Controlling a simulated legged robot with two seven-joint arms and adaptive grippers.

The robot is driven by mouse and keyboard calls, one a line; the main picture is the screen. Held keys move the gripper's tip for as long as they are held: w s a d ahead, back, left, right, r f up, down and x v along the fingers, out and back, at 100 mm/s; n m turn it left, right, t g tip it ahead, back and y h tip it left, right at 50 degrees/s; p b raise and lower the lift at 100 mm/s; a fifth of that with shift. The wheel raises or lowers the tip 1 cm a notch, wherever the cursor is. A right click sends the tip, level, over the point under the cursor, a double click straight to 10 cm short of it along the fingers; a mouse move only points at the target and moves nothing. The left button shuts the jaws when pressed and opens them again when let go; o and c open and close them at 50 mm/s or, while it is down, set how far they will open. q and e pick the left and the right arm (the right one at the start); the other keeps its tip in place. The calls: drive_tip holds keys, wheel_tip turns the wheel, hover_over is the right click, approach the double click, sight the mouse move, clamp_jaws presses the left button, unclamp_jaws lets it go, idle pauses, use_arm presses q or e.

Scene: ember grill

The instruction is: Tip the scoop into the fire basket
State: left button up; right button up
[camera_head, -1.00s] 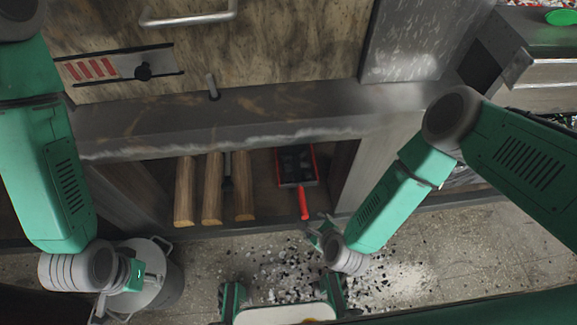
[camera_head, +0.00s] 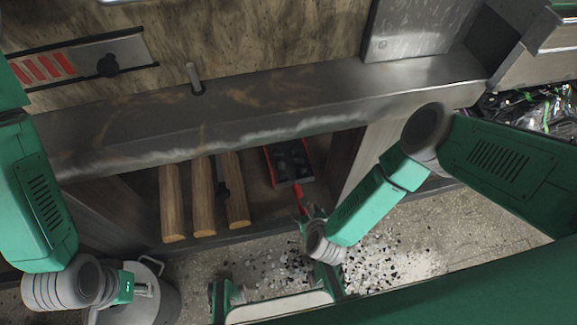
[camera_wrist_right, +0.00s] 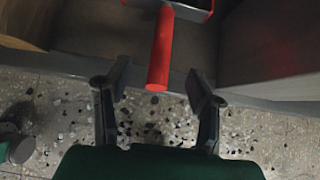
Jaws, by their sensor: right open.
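The scoop (camera_head: 289,163) has a red-edged pan with dark lumps in it and a red handle. It lies in the open compartment under the grill ledge, handle pointing out toward me. In the right wrist view the red handle (camera_wrist_right: 161,50) points at the gap between my fingers. My right gripper (camera_head: 307,217) is open at the end of the handle; the wrist view shows its two fingers (camera_wrist_right: 157,92) apart, with nothing clamped. My left gripper (camera_head: 142,290) is at the lower left, over a metal pot, and its jaw state is unclear. I cannot make out the fire basket for certain.
Several split logs (camera_head: 204,198) lie left of the scoop in the compartment. The metal ledge (camera_head: 270,108) overhangs it. A metal pot (camera_head: 160,303) stands on the floor at lower left. Dark and pale chips (camera_head: 375,262) litter the floor.

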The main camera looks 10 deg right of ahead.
drive_tip(key=b+x, duration=0.3)
drive_tip(key=x, duration=0.1)
drive_tip(key=shift+d+f, duration=0.15)
drive_tip(key=shift+f, duration=0.1)
drive_tip(key=x, duration=0.2)
drive_tip(key=shift+w+f, duration=0.1)
drive_tip(key=shift+w, duration=0.2)
drive_tip(key=shift+w+f, duration=0.4)
clamp_jaws()
wheel_tip(320, 180, up, 12)
drive_tip(key=p, duration=1)
